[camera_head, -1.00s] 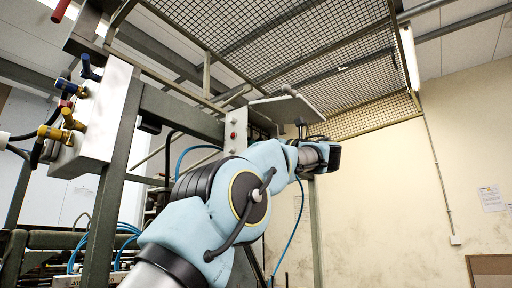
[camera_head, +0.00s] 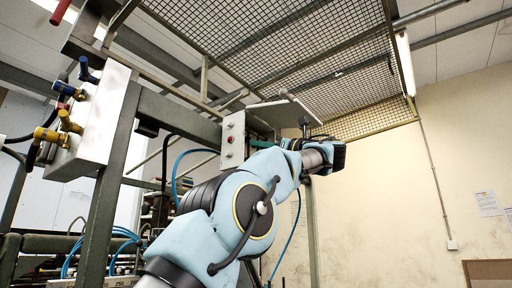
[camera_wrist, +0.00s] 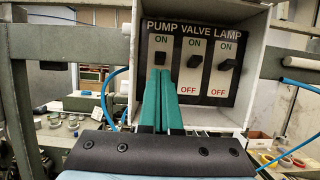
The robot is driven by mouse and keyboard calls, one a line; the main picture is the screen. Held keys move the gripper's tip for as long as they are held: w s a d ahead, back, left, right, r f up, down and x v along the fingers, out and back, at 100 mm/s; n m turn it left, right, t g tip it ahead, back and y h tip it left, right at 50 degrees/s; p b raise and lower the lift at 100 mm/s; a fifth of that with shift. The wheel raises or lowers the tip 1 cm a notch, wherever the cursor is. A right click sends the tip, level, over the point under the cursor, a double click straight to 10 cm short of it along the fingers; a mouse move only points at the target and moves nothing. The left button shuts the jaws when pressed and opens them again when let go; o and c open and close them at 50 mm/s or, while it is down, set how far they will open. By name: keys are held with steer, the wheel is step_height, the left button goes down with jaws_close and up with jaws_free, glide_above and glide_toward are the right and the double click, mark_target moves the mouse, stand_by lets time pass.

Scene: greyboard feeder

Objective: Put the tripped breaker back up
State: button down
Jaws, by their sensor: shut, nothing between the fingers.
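The breaker box (camera_wrist: 256,40) is an open grey box. Its dark panel has three switches under PUMP, VALVE and LAMP, with ON above and OFF below. The PUMP lever (camera_wrist: 160,57) shows just above my fingertips; its OFF label is hidden behind them. The VALVE lever (camera_wrist: 194,61) and LAMP lever (camera_wrist: 227,65) sit at about the same height below their ON labels. My gripper (camera_wrist: 163,72) is shut, its green fingers together at the PUMP switch; I cannot tell whether they touch the lever. In the head view the box (camera_head: 233,138) shows side-on, with my gripper (camera_head: 258,142) reaching in.
A flat plate (camera_head: 280,113) juts out above my wrist. A steel post (camera_head: 110,180) and a valve block (camera_head: 105,120) stand left. Blue hoses (camera_wrist: 108,95) hang beside the box. Mesh guarding (camera_head: 290,50) is overhead; the right side is open.

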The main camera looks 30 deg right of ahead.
steer(key=b+v, duration=0.2)
steer(key=v, duration=0.7)
steer(key=shift+s, duration=0.1)
